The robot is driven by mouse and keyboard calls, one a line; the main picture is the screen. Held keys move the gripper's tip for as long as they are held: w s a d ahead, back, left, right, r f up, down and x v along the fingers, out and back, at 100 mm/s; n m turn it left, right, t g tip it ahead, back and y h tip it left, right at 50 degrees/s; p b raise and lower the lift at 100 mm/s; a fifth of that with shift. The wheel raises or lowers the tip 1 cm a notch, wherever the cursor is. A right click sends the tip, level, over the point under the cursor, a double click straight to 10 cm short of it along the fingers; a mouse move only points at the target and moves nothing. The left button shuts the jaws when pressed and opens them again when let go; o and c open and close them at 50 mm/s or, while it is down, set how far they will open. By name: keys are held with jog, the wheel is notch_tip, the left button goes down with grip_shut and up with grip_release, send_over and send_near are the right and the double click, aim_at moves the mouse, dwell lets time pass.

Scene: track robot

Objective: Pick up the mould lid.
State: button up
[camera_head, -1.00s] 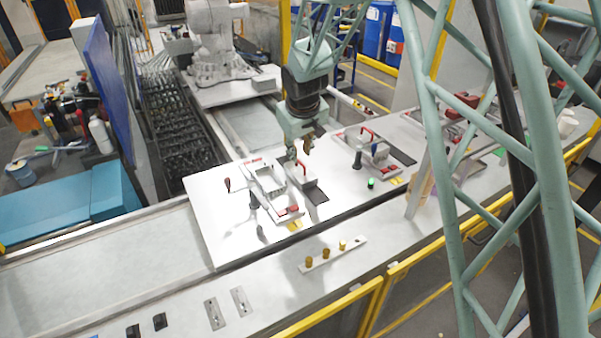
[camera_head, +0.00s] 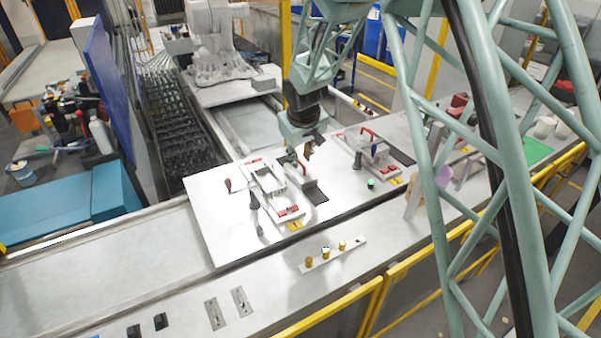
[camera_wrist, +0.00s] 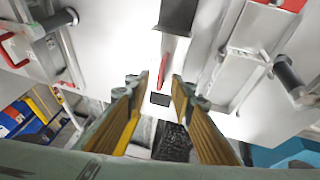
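The likely mould lid is a pale grey block (camera_head: 304,181) with a thin red handle, on the white board beside an open metal frame fixture (camera_head: 265,183). In the wrist view the red handle (camera_wrist: 164,68) shows edge-on, in line with the gap between my fingertips. My gripper (camera_head: 298,154) hangs just above the block, pointing down. In the wrist view its two fingers (camera_wrist: 163,85) are apart, with nothing visibly clamped between them. My fingers partly hide the handle in the head view, and I cannot tell whether they touch it.
A similar fixture with a red handle (camera_head: 367,134) stands to the right. Dark clamp handles (camera_head: 254,200) rise from the near fixture. A green cap (camera_head: 371,183) and a strip with brass knobs (camera_head: 332,255) lie nearer the front. The left part of the white board (camera_head: 215,210) is clear.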

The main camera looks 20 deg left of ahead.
aim_at(300, 170)
jog(key=shift+x, duration=1.2)
grip_shut()
